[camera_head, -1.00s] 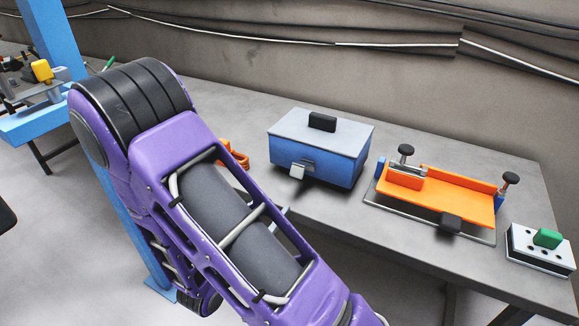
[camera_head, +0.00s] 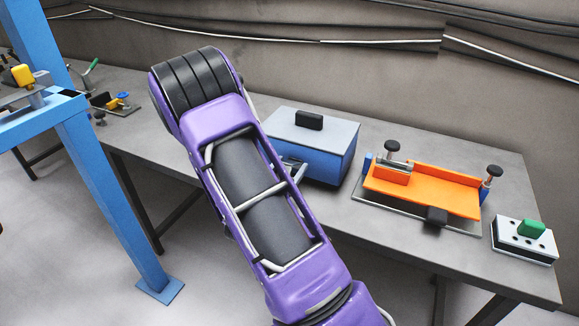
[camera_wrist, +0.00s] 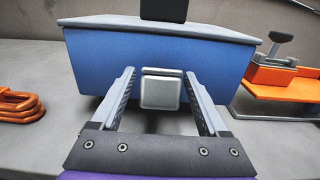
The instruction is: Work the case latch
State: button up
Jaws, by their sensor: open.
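The case is a blue box with a light grey lid and a black handle on top. It stands on the bench in the head view (camera_head: 330,165), partly hidden by my arm, and fills the upper wrist view (camera_wrist: 100,60). The latch, a silver-grey plate (camera_wrist: 161,90) on the front of the case, shows in the wrist view between my fingers. My gripper (camera_wrist: 160,80) is open and faces the case front, one finger on each side of the latch. I cannot tell whether either finger touches it.
An orange tray fixture (camera_head: 430,190) with black knobs stands right of the case. A grey block with a green handle (camera_head: 530,230) is farther right. Orange loops (camera_wrist: 20,107) lie left of the case. A blue frame (camera_head: 95,160) stands at the left.

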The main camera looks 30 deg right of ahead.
jog(key=shift+w+d, duration=0.1)
grip_shut()
dwell(0.4)
dwell(1.0)
